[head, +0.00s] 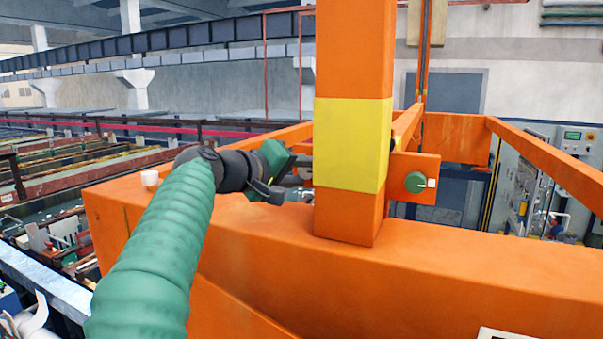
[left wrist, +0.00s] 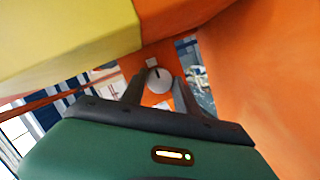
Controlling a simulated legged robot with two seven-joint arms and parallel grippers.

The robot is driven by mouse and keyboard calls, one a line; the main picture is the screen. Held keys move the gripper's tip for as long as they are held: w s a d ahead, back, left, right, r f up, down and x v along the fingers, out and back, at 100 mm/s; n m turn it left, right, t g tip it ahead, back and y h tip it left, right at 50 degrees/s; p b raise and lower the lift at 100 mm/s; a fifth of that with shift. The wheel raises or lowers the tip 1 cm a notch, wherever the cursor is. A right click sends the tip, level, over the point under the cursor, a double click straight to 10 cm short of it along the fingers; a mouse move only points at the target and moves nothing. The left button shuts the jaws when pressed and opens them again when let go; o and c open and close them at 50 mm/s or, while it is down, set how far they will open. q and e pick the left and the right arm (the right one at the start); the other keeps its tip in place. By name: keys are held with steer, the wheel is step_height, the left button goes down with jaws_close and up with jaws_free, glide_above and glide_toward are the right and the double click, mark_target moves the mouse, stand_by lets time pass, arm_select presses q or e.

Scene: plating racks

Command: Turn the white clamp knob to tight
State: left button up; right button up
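The white clamp knob (left wrist: 158,80) is a round dial with a dark mark. In the head view my left gripper (head: 300,172) is left of the orange post, pointing right, and I cannot make out the white knob there. My right gripper is not in view.
The orange post (head: 350,220) with a yellow band (head: 352,145) stands close to the right of my left gripper. A green knob (head: 415,182) sits on an orange plate right of the post. A wide orange beam (head: 430,270) runs below. A white cap (head: 150,178) stands at left.

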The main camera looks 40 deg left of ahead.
arm_select(q)
steer(key=o, duration=0.4)
steer(key=shift+a, duration=0.15)
steer(key=shift+s, duration=0.25)
steer(key=b+v, duration=0.4)
steer(key=v, duration=1.2)
steer(key=shift+s, duration=0.1)
steer(key=shift+f, duration=0.1)
